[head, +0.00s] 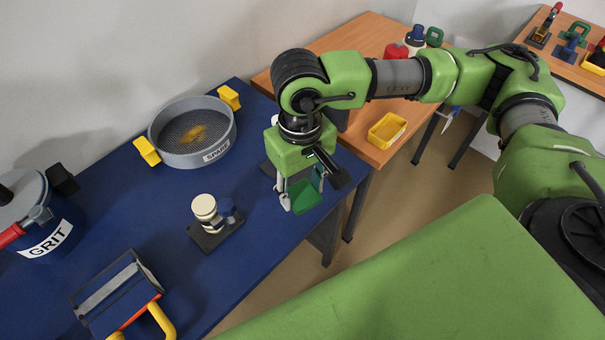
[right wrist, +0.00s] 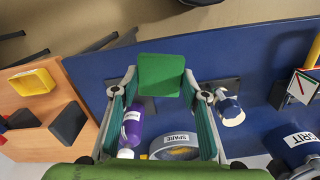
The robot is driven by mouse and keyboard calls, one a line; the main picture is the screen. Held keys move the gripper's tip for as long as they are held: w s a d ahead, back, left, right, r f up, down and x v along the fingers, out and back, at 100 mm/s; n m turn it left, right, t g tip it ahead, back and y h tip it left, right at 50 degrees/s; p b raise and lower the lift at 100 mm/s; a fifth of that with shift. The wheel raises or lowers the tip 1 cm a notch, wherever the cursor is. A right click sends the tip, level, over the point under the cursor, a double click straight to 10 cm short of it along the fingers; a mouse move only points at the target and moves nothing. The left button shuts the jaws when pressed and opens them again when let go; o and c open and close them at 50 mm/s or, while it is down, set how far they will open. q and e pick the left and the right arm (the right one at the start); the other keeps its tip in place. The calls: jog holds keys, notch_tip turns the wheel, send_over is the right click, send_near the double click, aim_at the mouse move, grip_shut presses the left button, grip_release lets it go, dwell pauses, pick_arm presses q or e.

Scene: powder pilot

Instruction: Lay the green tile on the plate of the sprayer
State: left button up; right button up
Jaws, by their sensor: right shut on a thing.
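My right gripper (head: 302,193) is shut on the green tile (head: 305,200) by its sides. It holds the tile near the right edge of the blue table. In the right wrist view the square tile (right wrist: 160,75) sits between the fingertips. A dark plate (head: 268,169) shows partly behind the gripper. In the right wrist view a purple bottle (right wrist: 132,127) with a white end shows there, partly hidden by a finger. A second dark plate (head: 207,240) carries a blue device with a cream top (head: 205,207). I cannot tell which is the sprayer. My left gripper is not in view.
On the blue table (head: 110,190) are a grey SPARE sieve (head: 190,151), a GRIT pot (head: 45,235) and a blue box with yellow handles (head: 118,295). A wooden table (head: 345,50) behind holds a yellow tray (head: 387,131) and a red object (head: 396,51).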

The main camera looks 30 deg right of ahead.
jog(key=shift+w+d+r+n, duration=0.1)
jog(key=shift+d+n, duration=0.15)
jog(key=shift+n, duration=0.35)
jog(key=shift+w+d+r+n, duration=0.1)
jog(key=shift+d+n, duration=0.1)
jog(key=shift+n, duration=0.4)
jog(key=shift+w+d+f, duration=0.1)
jog(key=shift+w, duration=0.05)
jog(key=w+d+f+p, duration=0.4)
jog(key=w, duration=0.4)
jog(key=p, duration=0.1)
send_over(303, 176)
jog(key=f, duration=0.4)
jog(key=shift+s+a+f, duration=0.3)
jog(key=shift+s, duration=0.05)
jog(key=shift+w+d+f+p, duration=0.3)
jog(key=shift+w+f, duration=0.2)
jog(key=shift+f, duration=0.2)
notch_tip(303, 176, down, 3)
jog(key=shift+r+p, duration=0.1)
jog(key=shift+p, duration=0.2)
